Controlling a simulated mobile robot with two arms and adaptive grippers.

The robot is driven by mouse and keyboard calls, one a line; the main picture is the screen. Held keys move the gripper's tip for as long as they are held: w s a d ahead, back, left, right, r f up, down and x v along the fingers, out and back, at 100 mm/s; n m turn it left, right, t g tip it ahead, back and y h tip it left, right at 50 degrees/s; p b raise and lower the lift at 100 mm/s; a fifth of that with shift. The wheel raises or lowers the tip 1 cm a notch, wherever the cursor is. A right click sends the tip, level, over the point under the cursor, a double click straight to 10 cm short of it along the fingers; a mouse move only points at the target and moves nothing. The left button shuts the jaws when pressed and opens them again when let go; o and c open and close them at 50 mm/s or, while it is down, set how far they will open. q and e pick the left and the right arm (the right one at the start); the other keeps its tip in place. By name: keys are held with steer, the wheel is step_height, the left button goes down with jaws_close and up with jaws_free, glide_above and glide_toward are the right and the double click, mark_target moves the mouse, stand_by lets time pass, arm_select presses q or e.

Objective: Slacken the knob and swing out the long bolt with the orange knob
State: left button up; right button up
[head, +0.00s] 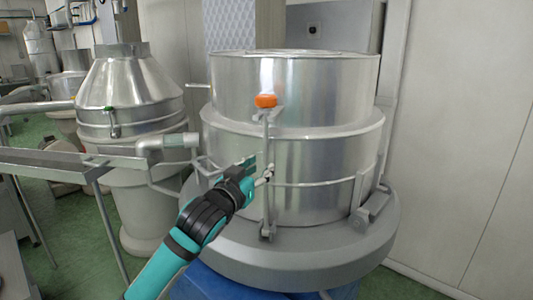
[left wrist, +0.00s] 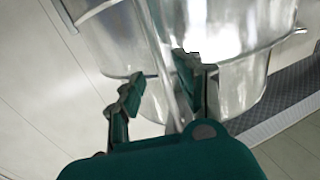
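The orange knob (head: 265,101) sits at the top of the long bolt (head: 266,140), which stands upright against the front of the steel drum (head: 320,152). The bolt's lower end meets a bracket near the drum's base. My left gripper (head: 259,170) is at the bolt's middle, well below the knob. In the left wrist view the left gripper (left wrist: 158,85) is open, and the bolt (left wrist: 160,55) runs through the gap between its fingers. Whether a finger touches the bolt I cannot tell. The knob does not show in that view. My right gripper is in neither view.
A round grey base (head: 300,262) carries the drum. A second clamp fitting (head: 371,205) is at the drum's right side. A metal trough (head: 75,157) and a conical steel vessel (head: 130,95) stand on the left. A plain wall (head: 470,130) is on the right.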

mark_target(265, 163)
arm_select(q)
steer(key=shift+p+x, duration=0.7)
steer(key=shift+x, duration=1.65)
jaws_close()
steer(key=shift+f, duration=0.1)
